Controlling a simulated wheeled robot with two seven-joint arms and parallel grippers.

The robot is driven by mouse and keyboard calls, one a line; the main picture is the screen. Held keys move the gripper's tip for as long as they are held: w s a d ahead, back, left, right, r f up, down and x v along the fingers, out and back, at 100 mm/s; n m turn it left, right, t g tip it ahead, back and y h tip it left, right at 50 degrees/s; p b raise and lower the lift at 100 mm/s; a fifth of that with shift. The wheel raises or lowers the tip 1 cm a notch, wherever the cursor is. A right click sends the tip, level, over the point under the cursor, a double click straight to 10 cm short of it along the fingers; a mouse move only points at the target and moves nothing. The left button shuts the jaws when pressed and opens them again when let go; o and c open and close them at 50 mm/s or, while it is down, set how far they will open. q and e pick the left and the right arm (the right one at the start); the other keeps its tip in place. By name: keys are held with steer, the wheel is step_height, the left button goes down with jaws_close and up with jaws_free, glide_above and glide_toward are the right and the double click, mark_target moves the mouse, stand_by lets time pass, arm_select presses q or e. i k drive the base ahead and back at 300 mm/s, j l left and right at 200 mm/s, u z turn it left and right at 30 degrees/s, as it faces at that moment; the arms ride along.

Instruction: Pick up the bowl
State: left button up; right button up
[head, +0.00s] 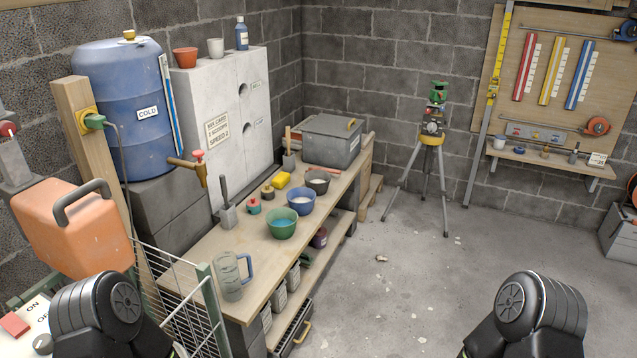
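Three bowls stand in a row on the wooden bench (224,258). The green bowl (283,229) is nearest and empty as far as I can see. The blue bowl (301,207) is behind it with something whitish inside. A dark grey bowl (318,186) is farthest back. I cannot tell from the picture which one the task means. Only black links of my two arms show at the bottom left and bottom right. Neither gripper is in view, and nothing touches the bowls.
A clear measuring jug (229,279) stands at the bench's near end. A wire mesh panel (180,295) rises at the near left. The floor (420,270) right of the bench is mostly clear.

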mark_target(318, 180)
steer(key=i+l+u, duration=0.2)
steer(key=i+l, duration=1.2)
steer(key=i, duration=0.2)
steer(key=i+l+u, duration=0.15)
steer(key=i+l, duration=1.3)
steer(key=l, duration=0.2)
steer(key=i, duration=0.5)
